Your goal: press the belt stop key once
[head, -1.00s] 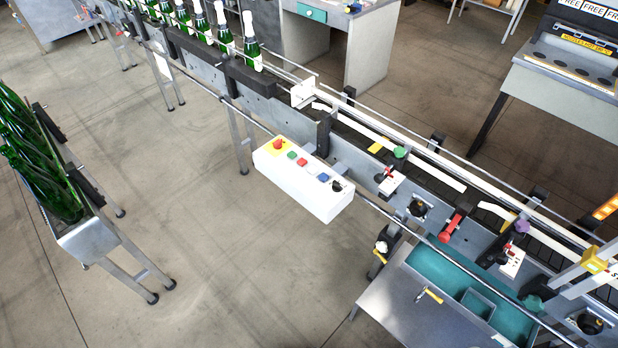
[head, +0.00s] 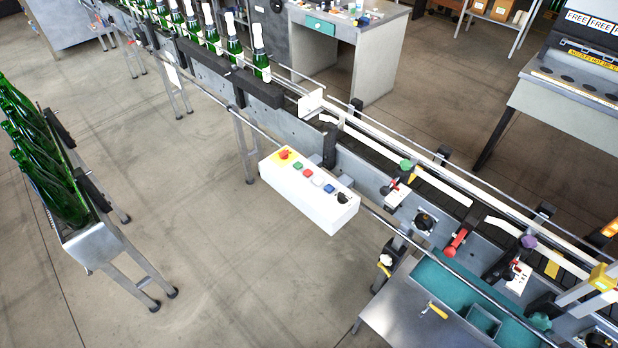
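A white control box (head: 309,194) is mounted on the near side of the conveyor belt (head: 380,157), at the picture's middle. On its top, from left to right, are a red emergency knob on yellow (head: 284,154), a green key (head: 297,165), a red key (head: 308,172), a white key (head: 318,180), a blue key (head: 329,188) and a black knob (head: 344,197). The labels are too small to read, so I cannot tell from lettering which key is belt stop. Neither of my grippers is in the head view.
Green bottles with white caps (head: 235,45) stand on the line at the upper left. A rack of green bottles (head: 85,240) stands at the left. A grey table with a teal tray (head: 437,283) is at the lower right. The floor before the box is clear.

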